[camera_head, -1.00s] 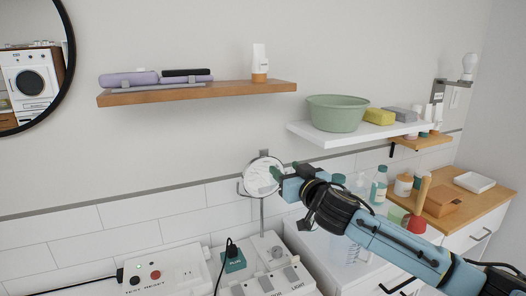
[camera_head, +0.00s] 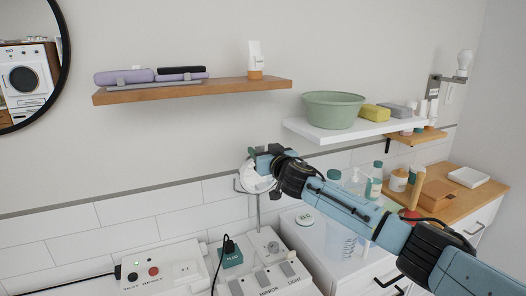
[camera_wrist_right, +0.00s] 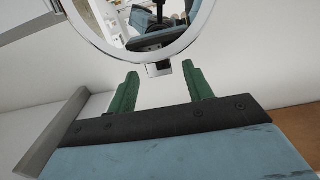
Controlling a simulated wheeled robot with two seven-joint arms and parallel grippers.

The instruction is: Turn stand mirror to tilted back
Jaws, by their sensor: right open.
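The round stand mirror (camera_head: 251,180) stands on a thin pole (camera_head: 259,212) at the back wall, above a white box with labelled switches. My right gripper (camera_head: 263,157) is at the mirror's top and hides part of its disc. In the right wrist view the mirror's metal rim and glass (camera_wrist_right: 125,25) fill the top. A small tab (camera_wrist_right: 159,68) on the rim shows between the two green fingers of the right gripper (camera_wrist_right: 162,86). The fingers are apart, with a gap on each side of the tab. The mirror's exact tilt is hard to tell. My left gripper is out of view.
A wooden shelf (camera_head: 200,91) hangs above left, and a white shelf (camera_head: 340,133) with a green bowl (camera_head: 332,109) hangs to the right, above my right arm. Bottles and a jug (camera_head: 341,240) stand below it. A black cable runs to the green plug (camera_head: 231,256).

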